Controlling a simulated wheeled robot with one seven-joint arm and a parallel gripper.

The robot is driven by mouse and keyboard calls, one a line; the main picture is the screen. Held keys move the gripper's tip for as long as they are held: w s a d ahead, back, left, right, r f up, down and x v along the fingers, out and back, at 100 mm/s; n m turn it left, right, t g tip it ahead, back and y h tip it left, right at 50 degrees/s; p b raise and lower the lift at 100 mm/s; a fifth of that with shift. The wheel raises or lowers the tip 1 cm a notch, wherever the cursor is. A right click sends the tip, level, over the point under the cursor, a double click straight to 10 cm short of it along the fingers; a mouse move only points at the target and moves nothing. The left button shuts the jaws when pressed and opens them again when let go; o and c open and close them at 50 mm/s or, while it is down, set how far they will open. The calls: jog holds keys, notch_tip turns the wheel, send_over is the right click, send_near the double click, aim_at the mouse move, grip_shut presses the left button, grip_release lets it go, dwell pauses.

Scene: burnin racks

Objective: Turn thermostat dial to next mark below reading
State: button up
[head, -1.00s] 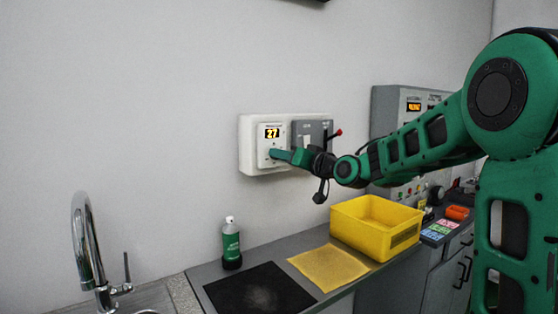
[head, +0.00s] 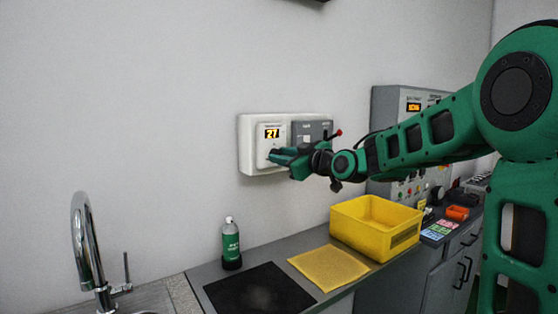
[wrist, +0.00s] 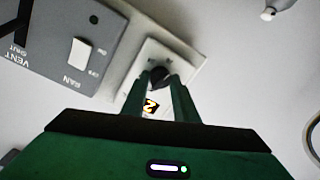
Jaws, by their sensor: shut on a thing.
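The white thermostat (head: 262,136) is on a white wall plate at the centre of the head view. Its lit display (head: 272,133) reads 27. In the wrist view the dark dial (wrist: 158,76) sits between the fingertips of my gripper (wrist: 160,82), which is shut on it. In the head view my gripper (head: 276,156) reaches the thermostat's lower face and hides the dial there. The thermostat display (wrist: 151,105) shows partly between the fingers in the wrist view. The dial's marks are too small to read.
A grey panel with a fan switch (wrist: 80,54) is right beside the thermostat. A red-tipped lever (head: 337,133) sticks out near it. Below, the counter holds a yellow bin (head: 372,238), a green bottle (head: 231,245), a yellow cloth (head: 328,265) and a black mat (head: 258,292).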

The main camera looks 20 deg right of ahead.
jog(key=shift+a+n, duration=0.1)
jog(key=shift+n, duration=0.7)
jog(key=shift+f, duration=0.1)
jog(key=o, duration=1.1)
jog(key=shift+s, duration=0.1)
jog(key=shift+c, duration=0.2)
jog(key=v, duration=1)
jog(key=shift+s, duration=0.3)
